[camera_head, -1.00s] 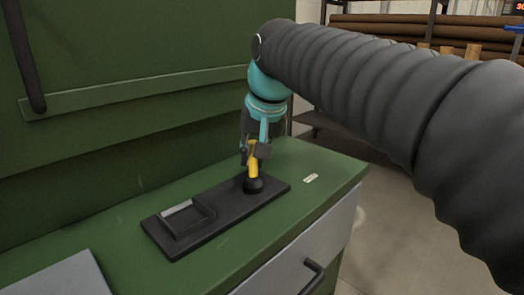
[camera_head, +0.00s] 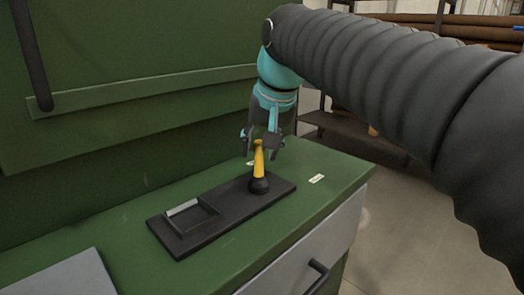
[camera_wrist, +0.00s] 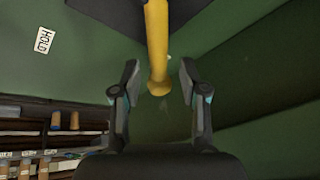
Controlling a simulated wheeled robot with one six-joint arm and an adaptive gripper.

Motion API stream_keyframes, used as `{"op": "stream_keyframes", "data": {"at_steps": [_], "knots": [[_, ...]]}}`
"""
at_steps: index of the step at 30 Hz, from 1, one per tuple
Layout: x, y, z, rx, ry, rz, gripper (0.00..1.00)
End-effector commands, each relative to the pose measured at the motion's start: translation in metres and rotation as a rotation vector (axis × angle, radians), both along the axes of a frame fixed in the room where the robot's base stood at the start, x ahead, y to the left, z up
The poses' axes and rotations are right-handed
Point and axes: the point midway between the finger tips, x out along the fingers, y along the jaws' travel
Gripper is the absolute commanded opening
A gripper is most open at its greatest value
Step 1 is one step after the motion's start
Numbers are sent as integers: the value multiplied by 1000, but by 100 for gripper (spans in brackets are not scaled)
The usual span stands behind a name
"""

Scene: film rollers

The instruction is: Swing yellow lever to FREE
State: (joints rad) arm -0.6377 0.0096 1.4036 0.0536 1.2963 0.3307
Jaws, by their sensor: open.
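The yellow lever (camera_head: 259,160) stands nearly upright from a round black pivot (camera_head: 259,184) at the right end of a dark base plate (camera_head: 233,205). My gripper (camera_head: 260,150) is open above the lever, with a finger on each side of its upper end. In the wrist view the lever (camera_wrist: 157,45) reaches between the open fingers (camera_wrist: 158,78), with a gap on both sides. A white label reading HOLD (camera_wrist: 43,40) lies on the green surface. Another pale label (camera_head: 250,162) is partly hidden behind the lever; I cannot read it.
The base plate has a shallow rectangular recess (camera_head: 190,217) at its left. It sits on a green cabinet top (camera_head: 130,225) before a green wall panel (camera_head: 130,110). A grey drawer with a dark handle (camera_head: 318,272) is below. Shelves with brown rolls (camera_head: 400,40) stand behind.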

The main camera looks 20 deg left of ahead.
Motion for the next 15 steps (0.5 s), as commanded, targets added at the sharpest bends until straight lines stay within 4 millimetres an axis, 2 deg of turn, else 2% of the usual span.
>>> {"op": "stream_keyframes", "data": {"at_steps": [9, 15], "knots": [[-18, -18, 58, 3, -5, -2, 43], [-26, -27, 83, 2, -4, -2, 43]]}}
